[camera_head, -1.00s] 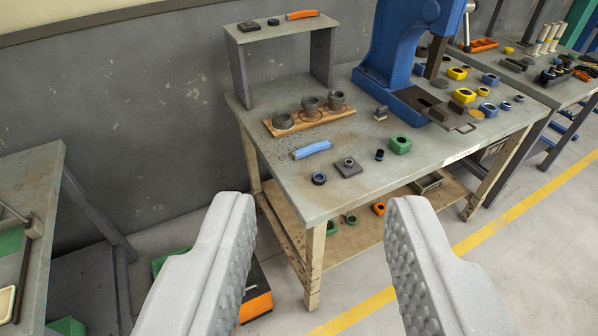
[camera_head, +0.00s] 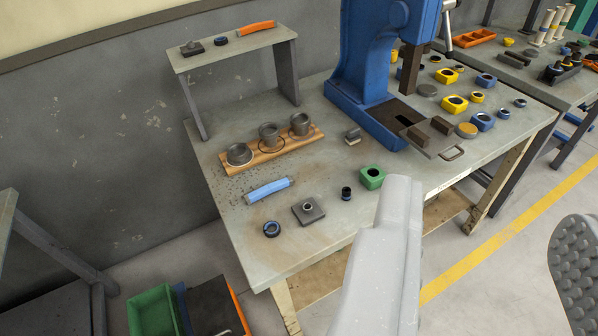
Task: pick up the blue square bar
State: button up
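The blue square bar (camera_head: 268,190) lies on the grey bench top (camera_head: 235,242), towards its left front part. It is light blue and lies at a slant. My gripper (camera_head: 485,235) is wide open and empty. Its left finger covers the bench's front edge and its right finger is at the right picture edge. Both fingers are in front of and to the right of the bar, apart from it.
Near the bar are a wooden board with grey cups (camera_head: 270,151), a grey square block (camera_head: 308,211), a dark blue ring (camera_head: 272,229) and a green block (camera_head: 372,177). The blue press (camera_head: 362,60) stands behind. A raised shelf (camera_head: 232,48) stands at the back left.

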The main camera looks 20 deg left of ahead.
aim_at(254, 196)
jog(key=u, duration=0.3)
jog(key=i, duration=1.2)
jog(key=u, duration=0.7)
